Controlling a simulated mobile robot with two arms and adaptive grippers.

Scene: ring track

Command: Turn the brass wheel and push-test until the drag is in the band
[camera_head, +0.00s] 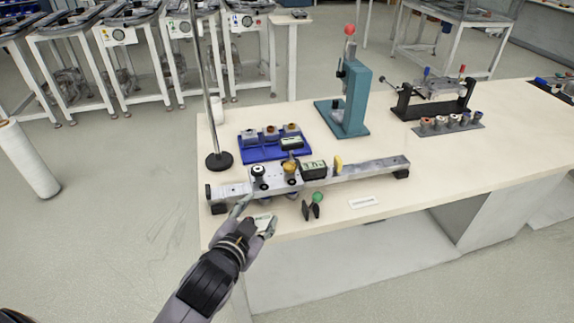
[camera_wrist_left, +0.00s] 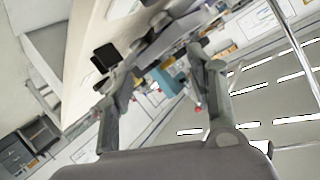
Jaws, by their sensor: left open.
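A grey rail (camera_head: 375,168) lies along the front of the bench, with a metal carriage (camera_head: 275,183) on its left part. On the carriage are a brass-coloured wheel (camera_head: 290,167) and a black knob with a white top (camera_head: 258,171). A digital readout (camera_head: 314,169) stands just right of the wheel; its digits are too small to read surely. My left gripper (camera_head: 258,212) is open and empty at the bench's front edge, in front of the carriage and apart from the wheel. Its spread fingers show in the left wrist view (camera_wrist_left: 165,58). My right gripper is not in view.
A green-topped black piece (camera_head: 318,199) and a white label (camera_head: 363,202) are near the front edge. A yellow disc (camera_head: 338,163) is at the rail. Behind are a blue tray (camera_head: 262,152), a teal press (camera_head: 354,100) and a post (camera_head: 212,100). The bench's right front is clear.

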